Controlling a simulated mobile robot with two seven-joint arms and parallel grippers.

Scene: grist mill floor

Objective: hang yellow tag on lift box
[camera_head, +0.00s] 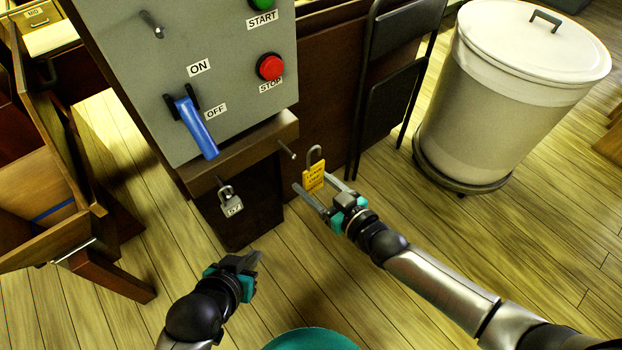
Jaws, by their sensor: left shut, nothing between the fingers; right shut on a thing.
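The yellow tag (313,180) has dark print and a grey hook-shaped loop on top. My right gripper (318,190) is shut on it and holds it upright, just right of the box's brown ledge. The lift box (235,55) is a grey panel with a green START button, a red STOP button (270,67) and a blue lever (196,126) pointing down by OFF. A bare metal peg (287,151) sticks out from the ledge (250,145), left of the tag's loop and apart from it. My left gripper (250,263) is shut and empty, low in front of the stand.
A grey padlock (231,205) hangs below the ledge on the left. A large white lidded bin (505,100) stands at the right, near a dark folding chair (390,85). Wooden bins and a chute (45,190) stand at the left. The plank floor in front is mostly clear.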

